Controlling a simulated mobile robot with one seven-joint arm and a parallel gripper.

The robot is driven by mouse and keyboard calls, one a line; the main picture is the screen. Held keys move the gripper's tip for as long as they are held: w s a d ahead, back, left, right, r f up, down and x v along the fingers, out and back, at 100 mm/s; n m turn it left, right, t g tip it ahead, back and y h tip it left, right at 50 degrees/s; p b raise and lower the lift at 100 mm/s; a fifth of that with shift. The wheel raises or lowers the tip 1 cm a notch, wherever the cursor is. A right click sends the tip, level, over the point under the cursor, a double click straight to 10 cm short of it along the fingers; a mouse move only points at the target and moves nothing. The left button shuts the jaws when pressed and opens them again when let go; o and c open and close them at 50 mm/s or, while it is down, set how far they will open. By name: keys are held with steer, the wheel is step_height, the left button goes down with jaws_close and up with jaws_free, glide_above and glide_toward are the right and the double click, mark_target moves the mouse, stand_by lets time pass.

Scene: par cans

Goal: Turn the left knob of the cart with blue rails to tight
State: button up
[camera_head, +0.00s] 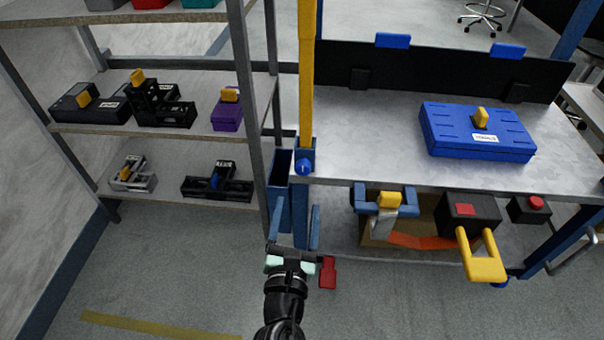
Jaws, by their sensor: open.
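A cart (370,120) with a grey metal top, a black back panel and blue uprights fills the right half. A round blue knob (304,167) sits on its left front corner, below a yellow post (306,75). Another blue knob-like part (501,283) shows low at the right, partly hidden behind a yellow handle. My gripper (294,222) is open and empty, below the left knob in the picture. Its blue fingers show on either side of the cart's blue left leg. I cannot tell its depth from the leg, or whether the knob is tight.
A blue case (475,132) lies on the cart top. Under the top are a blue-and-grey clamp-like tool (386,205) and a black unit (468,215) with a yellow handle. A shelf rack (180,60) stands close at the left. Floor (180,270) is clear in front of it.

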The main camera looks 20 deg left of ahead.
mark_target(303, 171)
steer(key=b+x, duration=0.1)
steer(key=x, duration=0.8)
steer(key=shift+w, duration=0.4)
jaws_close()
